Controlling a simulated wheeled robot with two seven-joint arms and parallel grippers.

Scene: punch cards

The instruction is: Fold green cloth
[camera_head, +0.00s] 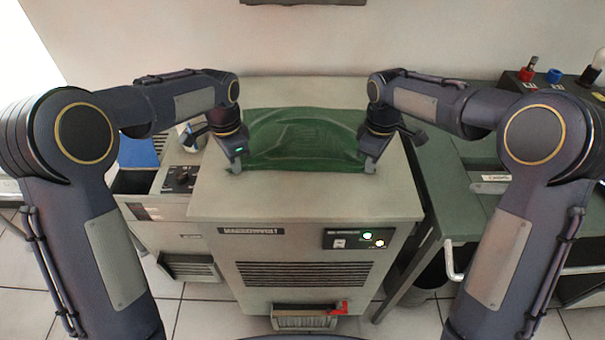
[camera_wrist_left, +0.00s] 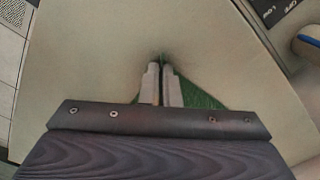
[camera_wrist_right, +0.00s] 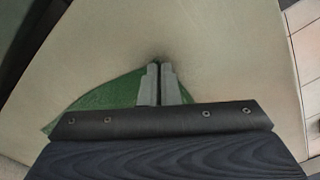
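The green cloth (camera_head: 305,140) lies spread on top of the beige machine, with some creases. My left gripper (camera_head: 239,168) is at its front left corner, and my right gripper (camera_head: 370,167) is at its front right corner. In the left wrist view the fingers (camera_wrist_left: 162,75) are close together with a bit of green cloth (camera_wrist_left: 205,97) pinched between them. In the right wrist view the fingers (camera_wrist_right: 158,75) are also close together at the corner of the cloth (camera_wrist_right: 110,95). The cloth's back corners are partly hidden behind my arms.
The beige machine top (camera_head: 300,195) has bare room in front of the cloth. A lower unit with a black knob (camera_head: 182,178) stands at the left. A dark green table (camera_head: 465,165) stands at the right, with red and blue items (camera_head: 553,76) at its back.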

